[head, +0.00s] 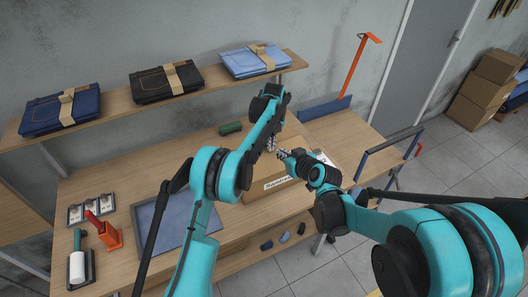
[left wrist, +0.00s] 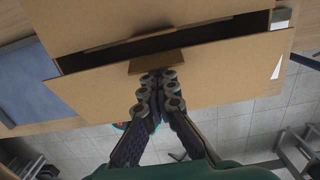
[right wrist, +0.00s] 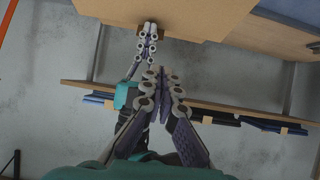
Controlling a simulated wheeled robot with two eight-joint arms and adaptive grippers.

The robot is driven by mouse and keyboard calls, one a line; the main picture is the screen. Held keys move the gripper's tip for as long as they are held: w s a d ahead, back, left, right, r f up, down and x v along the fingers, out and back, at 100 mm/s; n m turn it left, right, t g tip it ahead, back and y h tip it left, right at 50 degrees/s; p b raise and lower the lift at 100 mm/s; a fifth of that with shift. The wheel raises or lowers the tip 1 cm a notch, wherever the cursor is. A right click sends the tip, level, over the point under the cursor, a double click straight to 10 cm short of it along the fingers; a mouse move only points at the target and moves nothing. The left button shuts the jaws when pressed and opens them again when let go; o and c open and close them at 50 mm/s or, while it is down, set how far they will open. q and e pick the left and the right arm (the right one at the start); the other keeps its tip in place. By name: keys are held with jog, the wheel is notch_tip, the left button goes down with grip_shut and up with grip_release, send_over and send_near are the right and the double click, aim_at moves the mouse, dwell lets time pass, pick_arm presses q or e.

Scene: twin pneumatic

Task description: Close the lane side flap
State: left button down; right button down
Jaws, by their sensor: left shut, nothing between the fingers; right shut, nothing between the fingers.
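The cardboard box (head: 262,192) stands on the bench with a printed label on its front, partly covered by my arms. In the left wrist view a wide cardboard flap (left wrist: 215,88) with a small tab (left wrist: 157,62) lies across the box, and a dark gap runs behind it. I cannot tell which flap is the lane side one. My left gripper (left wrist: 157,76) is shut and empty, its tips at the tab; contact is unclear. My right gripper (head: 282,153) is shut and empty close by. In the right wrist view (right wrist: 160,75) it points toward the box's cardboard (right wrist: 200,14).
A shelf (head: 205,85) with folded jeans runs behind the bench. A blue tray (head: 165,222), a red tool (head: 103,232) and a white roll (head: 77,268) are at left. An orange post (head: 356,65) and a blue rail (head: 392,142) stand at right.

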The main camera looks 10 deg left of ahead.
jog(key=w+a+f, duration=0.1)
jog(key=a, duration=0.1)
send_over(264, 157)
jog(key=s, duration=0.1)
jog(key=f, duration=0.5)
jog(key=shift+s+d, duration=0.2)
jog(key=shift+d, duration=0.2)
jog(key=f, duration=0.2)
jog(key=w+f, duration=0.1)
jog(key=shift+a, duration=0.35)
jog(key=shift+f, duration=0.45)
jog(key=shift+w, duration=0.1)
